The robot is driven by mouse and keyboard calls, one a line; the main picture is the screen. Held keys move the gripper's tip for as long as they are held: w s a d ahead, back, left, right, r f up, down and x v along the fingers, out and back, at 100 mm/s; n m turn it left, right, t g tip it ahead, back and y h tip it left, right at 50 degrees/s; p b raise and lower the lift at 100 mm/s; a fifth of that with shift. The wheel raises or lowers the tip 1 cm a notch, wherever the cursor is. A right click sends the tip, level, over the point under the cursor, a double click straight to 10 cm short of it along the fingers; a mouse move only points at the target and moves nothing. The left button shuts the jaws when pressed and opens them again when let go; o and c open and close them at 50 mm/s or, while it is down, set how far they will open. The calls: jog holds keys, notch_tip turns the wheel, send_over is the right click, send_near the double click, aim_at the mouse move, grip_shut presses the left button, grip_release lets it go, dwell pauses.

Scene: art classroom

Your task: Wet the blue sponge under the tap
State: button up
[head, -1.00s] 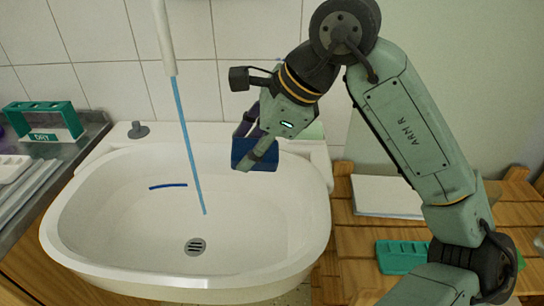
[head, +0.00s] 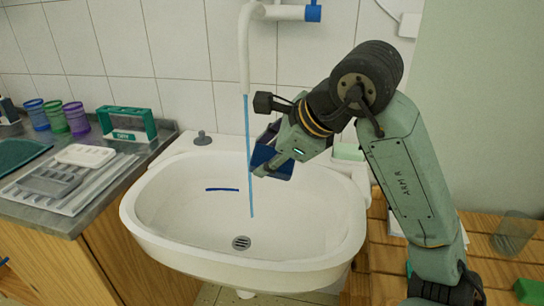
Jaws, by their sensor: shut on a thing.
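The blue sponge (head: 262,157) is in my gripper (head: 272,166), above the back right part of the white sink (head: 170,226). My gripper is shut on the sponge, and its fingers hide part of it. The white tap (head: 244,62) hangs over the sink from the wall. A thin blue stream of water (head: 248,185) runs from it down into the basin. The sponge is just right of the stream; I cannot tell whether they touch.
A drain (head: 241,243) is in the basin floor, with a dark blue mark (head: 222,190) behind it. A pale green block (head: 348,152) sits on the sink's back right rim. Right is a slatted wooden bench (head: 385,262).

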aim_at(264, 153)
jog(key=w+a+f, duration=0.2)
jog(key=w, duration=1)
jog(key=shift+f+p, duration=0.25)
jog(key=shift+p, duration=0.2)
jog(key=shift+d, duration=0.1)
jog(key=shift+s+d+b, duration=0.2)
jog(key=shift+s+b, duration=0.35)
jog(key=shift+s, duration=0.75)
jog(key=shift+s+d+b, duration=0.15)
jog(key=shift+s+b, duration=0.35)
jog(key=shift+s, duration=0.8)
jog(key=shift+s+d+b, duration=0.2)
jog(key=shift+s+b, duration=0.35)
jog(key=shift+s, duration=0.75)
jog(key=shift+r, duration=0.1)
jog(key=shift+s+d+r+p, duration=0.2)
jog(key=shift+s+r+p, duration=0.1)
jog(key=shift+s+r, duration=0.7)
jog(key=shift+s+d+r+p, duration=0.15)
jog(key=shift+s+r+p, duration=0.1)
jog(key=shift+s+r, duration=0.7)
jog(key=shift+s, duration=0.55)
